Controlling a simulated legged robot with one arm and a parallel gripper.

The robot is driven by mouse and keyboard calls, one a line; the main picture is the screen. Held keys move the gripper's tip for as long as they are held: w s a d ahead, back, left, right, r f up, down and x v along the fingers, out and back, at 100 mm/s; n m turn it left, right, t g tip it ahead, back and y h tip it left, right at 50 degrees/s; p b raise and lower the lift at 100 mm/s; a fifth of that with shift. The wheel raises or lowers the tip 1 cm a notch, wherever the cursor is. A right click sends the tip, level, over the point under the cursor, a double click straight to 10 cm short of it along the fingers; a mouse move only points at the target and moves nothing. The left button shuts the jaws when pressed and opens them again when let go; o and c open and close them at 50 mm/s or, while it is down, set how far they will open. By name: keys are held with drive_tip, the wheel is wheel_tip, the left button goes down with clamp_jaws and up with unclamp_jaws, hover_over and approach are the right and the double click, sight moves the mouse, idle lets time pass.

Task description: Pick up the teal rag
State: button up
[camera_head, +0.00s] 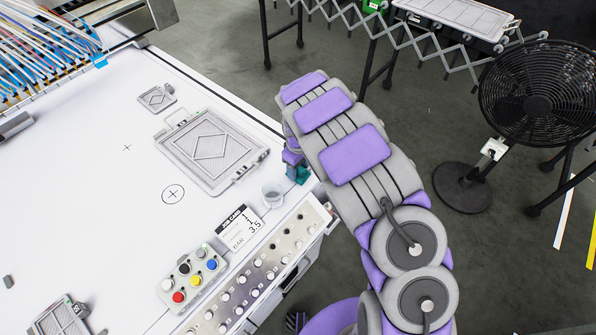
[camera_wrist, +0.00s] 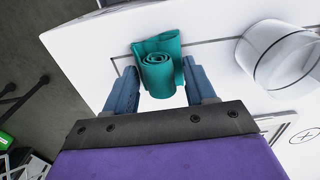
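The teal rag (camera_wrist: 160,70) is a rolled cloth on the white table, seen in the wrist view. In the head view a small piece of the rag (camera_head: 301,175) shows at the table's right edge, mostly hidden by my arm. My gripper (camera_wrist: 163,88) is open, with one blue finger on each side of the rag. The rag's roll lies between the fingers; a narrow gap shows on the left, and the right finger looks close to it. I cannot tell whether either finger touches it. In the head view my gripper (camera_head: 292,165) is partly hidden by my arm.
A clear cup (camera_head: 273,194) stands close beside the rag; it also shows in the wrist view (camera_wrist: 280,55). A grey framed tray (camera_head: 211,150) lies behind it. A job card (camera_head: 240,228) and a button panel (camera_head: 194,272) are nearer. The white table (camera_head: 90,200) has free room.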

drive_tip(key=shift+a, duration=0.15)
drive_tip(key=c, duration=0.3)
wheel_tip(320, 180, up, 10)
drive_tip(key=shift+p, duration=0.85)
